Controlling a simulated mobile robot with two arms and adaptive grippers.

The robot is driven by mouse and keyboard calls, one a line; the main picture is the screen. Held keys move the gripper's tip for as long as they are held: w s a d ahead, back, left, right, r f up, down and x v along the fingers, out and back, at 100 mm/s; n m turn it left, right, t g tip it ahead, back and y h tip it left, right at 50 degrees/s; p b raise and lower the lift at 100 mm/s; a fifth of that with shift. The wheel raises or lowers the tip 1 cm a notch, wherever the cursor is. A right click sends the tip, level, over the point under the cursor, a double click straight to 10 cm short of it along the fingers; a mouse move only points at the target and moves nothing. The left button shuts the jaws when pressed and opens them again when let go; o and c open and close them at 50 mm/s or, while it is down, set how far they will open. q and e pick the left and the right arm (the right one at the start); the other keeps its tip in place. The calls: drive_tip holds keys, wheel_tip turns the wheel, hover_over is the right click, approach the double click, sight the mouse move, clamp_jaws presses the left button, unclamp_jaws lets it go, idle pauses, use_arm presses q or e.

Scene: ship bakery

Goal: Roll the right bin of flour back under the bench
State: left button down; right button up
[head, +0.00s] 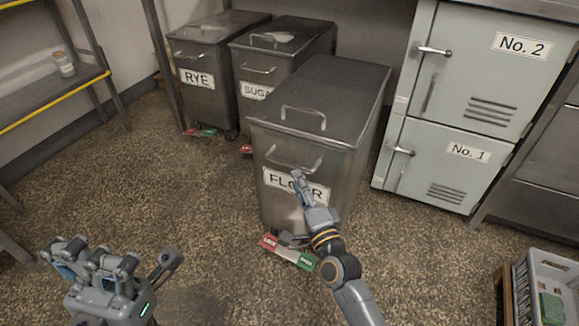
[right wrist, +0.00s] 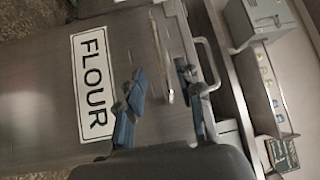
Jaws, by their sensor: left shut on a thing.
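The steel FLOUR bin (head: 300,145) stands on the floor to the right of the other bins and farther forward. It has a lid handle (head: 303,112) and a front handle (head: 293,160). A red and green caster pedal (head: 287,252) shows at its front foot. My right gripper (head: 298,185) is in front of the bin, over part of the label. In the right wrist view its fingers (right wrist: 160,85) are apart, with the front handle near the gap; I cannot tell whether they touch. My left gripper (head: 110,262) is low at the left, shut, away from the bin; what it holds cannot be made out.
The RYE bin (head: 212,65) and the SUGAR bin (head: 275,65) stand behind to the left. Pale lockers (head: 470,110) stand close to the right. A grey crate (head: 545,290) is at lower right, and a shelf (head: 50,90) at left. The floor at front left is clear.

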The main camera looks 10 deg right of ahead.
sight(289, 164)
drive_tip(key=shift+b+x, duration=0.95)
drive_tip(key=shift+x, duration=2.6)
clamp_jaws()
